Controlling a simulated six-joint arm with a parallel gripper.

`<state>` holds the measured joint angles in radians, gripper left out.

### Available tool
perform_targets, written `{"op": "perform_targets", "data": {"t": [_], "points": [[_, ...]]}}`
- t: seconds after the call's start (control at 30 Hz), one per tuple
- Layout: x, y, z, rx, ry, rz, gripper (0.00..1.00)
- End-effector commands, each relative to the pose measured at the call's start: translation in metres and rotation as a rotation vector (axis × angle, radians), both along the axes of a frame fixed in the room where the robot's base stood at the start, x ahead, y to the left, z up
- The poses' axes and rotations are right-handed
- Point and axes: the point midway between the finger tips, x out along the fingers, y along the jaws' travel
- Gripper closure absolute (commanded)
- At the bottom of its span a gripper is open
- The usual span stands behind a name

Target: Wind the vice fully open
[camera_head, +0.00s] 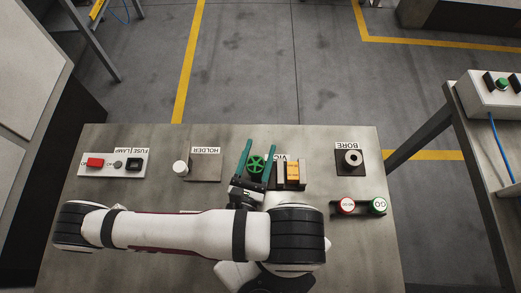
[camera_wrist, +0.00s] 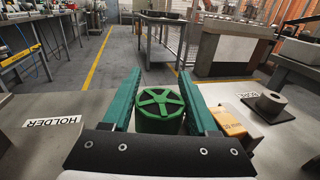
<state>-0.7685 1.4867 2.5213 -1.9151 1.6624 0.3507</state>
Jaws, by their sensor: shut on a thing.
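The vice (camera_head: 291,186) stands at the middle of the table, with a yellow-orange block (camera_head: 292,172) between its jaws. Its green spoked handwheel (camera_head: 257,163) is on the left side of the vice. My gripper (camera_head: 260,147) has long green fingers, one on each side of the handwheel, and is shut on it. In the wrist view, the handwheel (camera_wrist: 160,108) sits between the two fingers, and the block (camera_wrist: 228,121) shows just right of the right finger. The lower part of the handwheel and much of the vice are hidden by my gripper there.
A holder plate (camera_head: 204,168) with a white cylinder (camera_head: 180,168) lies left, and a fuse/lamp panel (camera_head: 113,165) further left. A bore block (camera_head: 351,160) is right of the vice. Red and green buttons (camera_head: 361,206) stand at the front right. Bare table lies between these.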

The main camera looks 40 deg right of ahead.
Motion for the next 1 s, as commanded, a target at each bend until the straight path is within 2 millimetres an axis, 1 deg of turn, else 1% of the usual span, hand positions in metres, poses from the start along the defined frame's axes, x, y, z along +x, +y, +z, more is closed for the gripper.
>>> {"op": "perform_targets", "data": {"t": [0.2, 0.57, 0.6, 0.73, 1.0], "points": [[0.0007, 0.0003, 0.0002, -0.001, 0.0, 0.029, 0.96], [0.0007, 0.0003, 0.0002, -0.001, -0.001, 0.031, 0.96], [0.0007, 0.0003, 0.0002, -0.001, -0.001, 0.031, 0.34], [0.0007, 0.0003, 0.0001, -0.001, -0.001, 0.031, 0.11], [0.0007, 0.0003, 0.0001, 0.001, -0.001, 0.026, 0.11]]}}
